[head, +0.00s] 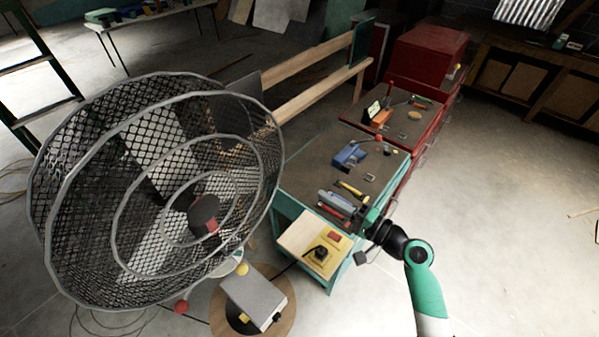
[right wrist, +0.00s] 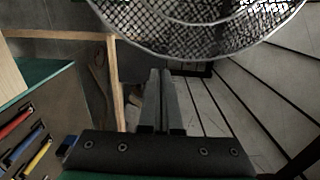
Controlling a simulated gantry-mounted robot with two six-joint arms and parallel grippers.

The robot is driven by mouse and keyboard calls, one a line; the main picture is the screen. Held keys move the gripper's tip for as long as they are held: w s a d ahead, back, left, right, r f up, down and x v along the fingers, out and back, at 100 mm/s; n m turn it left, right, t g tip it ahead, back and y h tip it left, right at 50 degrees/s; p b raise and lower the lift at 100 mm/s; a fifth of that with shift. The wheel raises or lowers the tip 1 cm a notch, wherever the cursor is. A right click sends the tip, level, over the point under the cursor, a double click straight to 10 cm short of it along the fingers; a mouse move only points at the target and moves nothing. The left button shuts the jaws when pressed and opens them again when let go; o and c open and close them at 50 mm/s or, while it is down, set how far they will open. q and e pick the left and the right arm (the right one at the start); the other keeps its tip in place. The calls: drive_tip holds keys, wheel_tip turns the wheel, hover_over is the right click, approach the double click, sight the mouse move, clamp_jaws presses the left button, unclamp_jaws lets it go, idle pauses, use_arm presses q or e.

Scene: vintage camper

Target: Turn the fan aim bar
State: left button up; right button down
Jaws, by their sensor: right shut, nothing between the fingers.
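A large round fan (head: 204,212) with a grey wire cage stands at the left in the head view. A red ball (head: 180,307) and a yellow ball (head: 242,269) show below its cage; I cannot tell clearly which part is the aim bar. My right gripper (head: 364,222) is at the front corner of the teal bench, to the right of the fan and apart from it. In the right wrist view its two fingers (right wrist: 162,100) are shut together with nothing between them, and the fan's cage (right wrist: 190,32) shows beyond them. My left gripper is not in view.
The teal bench (head: 318,165) carries several tools. A yellow box (head: 322,252) with a black knob sits on a lower wooden shelf. A grey box (head: 254,295) stands on a round wooden base. A red cabinet (head: 428,57) is behind. The floor at right is clear.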

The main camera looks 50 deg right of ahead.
drive_tip(key=p, duration=0.1)
approach(279, 166)
drive_tip(key=w, duration=0.6)
drive_tip(key=shift+w+a+r, duration=0.15)
drive_tip(key=shift+w+a, duration=0.05)
drive_tip(key=shift+w, duration=0.2)
drive_tip(key=shift+w, duration=0.15)
